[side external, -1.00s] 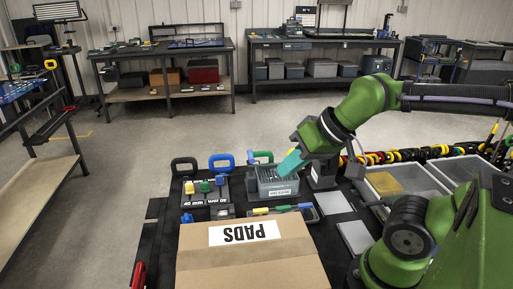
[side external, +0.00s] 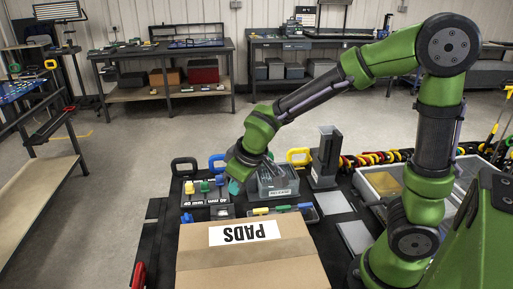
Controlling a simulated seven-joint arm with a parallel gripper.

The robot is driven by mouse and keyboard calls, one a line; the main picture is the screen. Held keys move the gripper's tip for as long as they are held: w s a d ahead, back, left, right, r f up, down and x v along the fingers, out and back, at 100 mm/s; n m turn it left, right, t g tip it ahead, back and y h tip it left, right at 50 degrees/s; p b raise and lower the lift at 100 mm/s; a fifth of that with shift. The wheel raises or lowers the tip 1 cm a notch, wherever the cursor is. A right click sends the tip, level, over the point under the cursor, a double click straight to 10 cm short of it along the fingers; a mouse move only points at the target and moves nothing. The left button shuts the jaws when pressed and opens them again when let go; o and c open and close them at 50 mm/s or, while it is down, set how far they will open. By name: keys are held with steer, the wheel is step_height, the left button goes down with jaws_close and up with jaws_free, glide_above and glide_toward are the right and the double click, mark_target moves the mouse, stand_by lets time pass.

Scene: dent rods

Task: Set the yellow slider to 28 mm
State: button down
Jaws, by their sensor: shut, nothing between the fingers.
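The yellow slider (side external: 189,187) is a small yellow knob at the left of a dark slider board (side external: 207,198) with white scale markings. A green knob (side external: 205,187) and a blue knob (side external: 220,180) stand to its right. The scale is too small to read, so I cannot tell the slider's setting. My gripper (side external: 234,188) shows as a teal tip just right of the board, beside the blue knob and apart from the yellow slider. It is shut and empty. My wrist hides part of the area behind it.
A grey bin (side external: 277,182) of metal parts stands right of the board. A cardboard box marked PADS (side external: 245,260) fills the front. A dark upright holder (side external: 326,155) stands behind right. Coloured-handled tools (side external: 282,209) lie between bin and box.

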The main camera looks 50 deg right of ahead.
steer(key=w+f+n, duration=0.1)
steer(key=w, duration=0.1)
steer(key=w+f+n, duration=0.1)
steer(key=w+f, duration=0.1)
steer(key=w+a+f+n+t, duration=0.1)
steer(key=w+n, duration=0.1)
steer(key=w, duration=0.1)
steer(key=shift+w+f+h, duration=0.1)
steer(key=shift+f+h, duration=0.1)
steer(key=shift+h, duration=0.2)
steer(key=w, duration=0.1)
steer(key=w+n+t, duration=0.1)
steer(key=w+a+r+n, duration=0.1)
steer(key=w, duration=0.1)
steer(key=shift+r+t, duration=0.1)
steer(key=shift+t, duration=0.3)
glide_toward(187, 192)
steer(key=a+f, duration=0.1)
steer(key=f, duration=0.1)
steer(key=a+f, duration=0.1)
steer(key=shift+f, duration=0.35)
steer(key=shift+w+d+f, duration=0.25)
steer(key=shift+w+d, duration=0.65)
steer(key=shift+w, duration=0.25)
steer(key=shift+w+d, duration=0.45)
